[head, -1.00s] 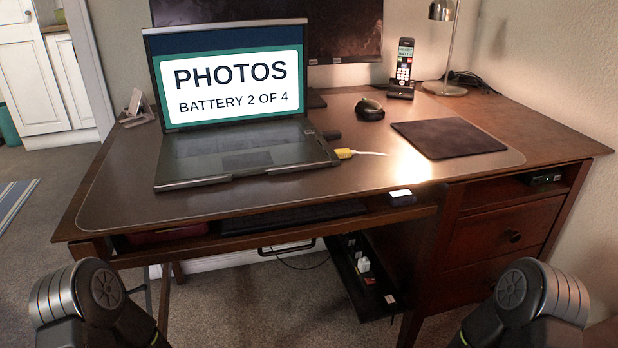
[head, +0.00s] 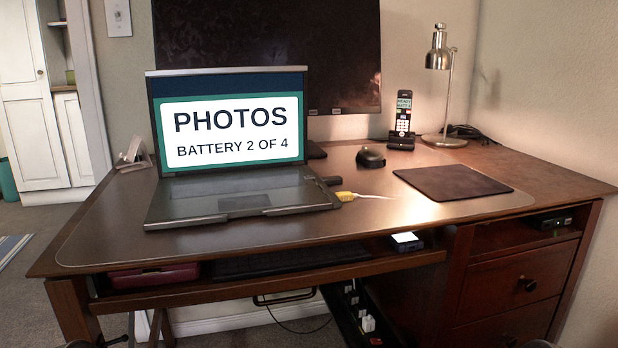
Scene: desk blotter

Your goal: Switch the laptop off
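The laptop (head: 240,203) stands open on the left half of the desk, its screen facing me. The screen is lit and reads "PHOTOS" and "BATTERY 2 OF 4" on a white panel with a teal border. A yellow plug (head: 345,196) sits at the laptop's right edge, with a pale cable running right. A dark stick-like piece shows behind the plug at the same edge. Neither of my grippers is in view; only slivers of my arms show at the bottom edge.
A mouse (head: 371,157), a mouse pad (head: 453,182), a cordless phone (head: 403,119) and a lamp (head: 440,90) stand right of the laptop. A dark monitor (head: 270,45) is behind. The desk (head: 310,235) is clear in front of the laptop.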

